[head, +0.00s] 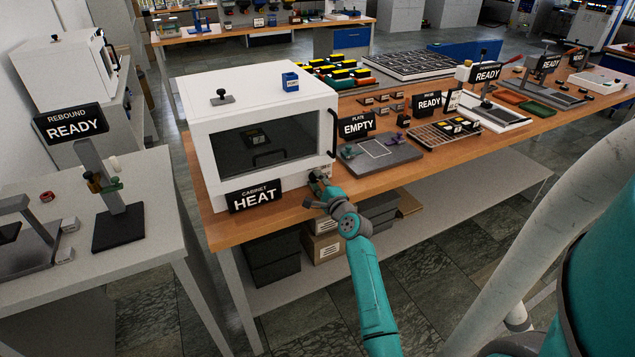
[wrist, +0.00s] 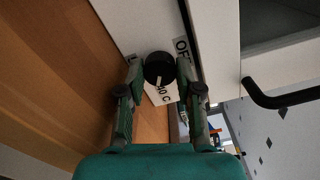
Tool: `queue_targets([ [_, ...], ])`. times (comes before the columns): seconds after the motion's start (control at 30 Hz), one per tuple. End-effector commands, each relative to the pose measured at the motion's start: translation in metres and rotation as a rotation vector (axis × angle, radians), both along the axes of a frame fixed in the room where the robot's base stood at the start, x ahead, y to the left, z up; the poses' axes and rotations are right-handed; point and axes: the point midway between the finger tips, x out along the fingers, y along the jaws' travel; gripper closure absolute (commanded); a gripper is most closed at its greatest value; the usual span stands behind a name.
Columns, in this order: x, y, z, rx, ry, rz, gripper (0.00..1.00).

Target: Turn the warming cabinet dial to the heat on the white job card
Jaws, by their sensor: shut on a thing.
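The warming cabinet (head: 262,97) is a white box with a dark window, at the left end of the wooden bench. My gripper (head: 317,180) is at its lower right front corner, where it hides the dial in the head view. In the wrist view the round black dial (wrist: 159,66) sits between the fingertips of my gripper (wrist: 159,72), which are shut on its sides. A short white mark on the dial points down in the picture, towards a white label reading "40 C" (wrist: 163,93). Another label partly reading "OF" (wrist: 181,46) is at its upper right.
A black sign reading "CABINET HEAT" (head: 254,196) stands before the cabinet. A plate with a black "EMPTY" sign (head: 357,125) is to the right. The bench front edge is close under my arm.

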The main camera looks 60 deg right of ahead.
Motion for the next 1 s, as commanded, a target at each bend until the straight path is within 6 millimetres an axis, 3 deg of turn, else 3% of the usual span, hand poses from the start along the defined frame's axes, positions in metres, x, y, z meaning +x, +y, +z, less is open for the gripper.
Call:
queue_targets([
  [0.13, -0.001, 0.000, -0.002, 0.001, 0.002, -0.001, 1.00],
  [0.17, -0.001, 0.000, -0.002, 0.000, 0.003, -0.001, 0.63],
  [0.27, -0.001, 0.000, -0.002, 0.000, 0.002, 0.000, 0.40],
  [0.7, -0.003, 0.002, -0.004, 0.004, 0.006, 0.001, 0.40],
  [1.0, -0.035, 0.020, -0.005, 0.003, 0.006, -0.002, 0.40],
])
